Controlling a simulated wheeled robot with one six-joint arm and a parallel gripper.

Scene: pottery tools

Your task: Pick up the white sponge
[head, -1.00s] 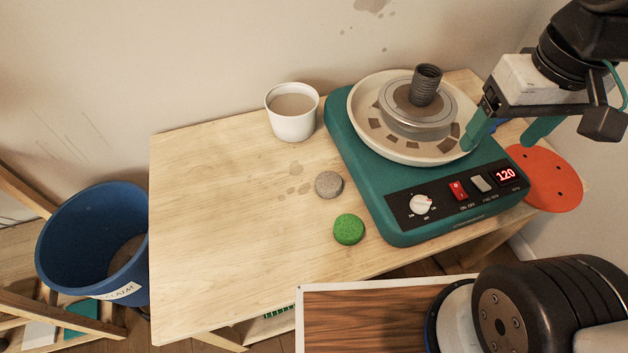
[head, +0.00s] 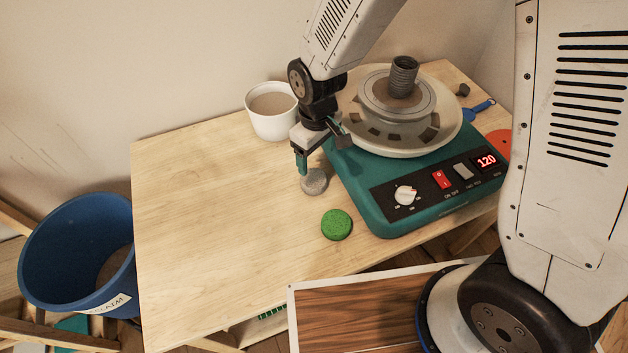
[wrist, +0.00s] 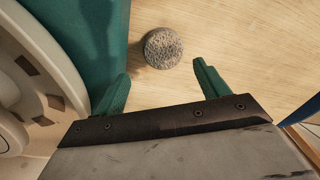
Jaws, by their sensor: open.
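A round, pale grey, pitted sponge (head: 314,184), the closest match to a white sponge, lies flat on the wooden table left of the green wheel unit. In the wrist view the sponge (wrist: 163,48) lies just beyond the space between my fingertips. My gripper (head: 321,154) is open and empty, its two teal fingers pointing down above and just behind the sponge. In the head view one finger overlaps the sponge's upper edge; I cannot tell how high above it the tips are. A green round sponge (head: 336,225) lies a little nearer the front.
The pottery wheel (head: 430,195) stands close on the right, with its pale pan and a dark ribbed cylinder (head: 404,76). A white cup (head: 272,122) of brownish liquid stands behind my gripper. The table's left side (head: 210,220) is clear. A blue bucket (head: 80,260) stands left.

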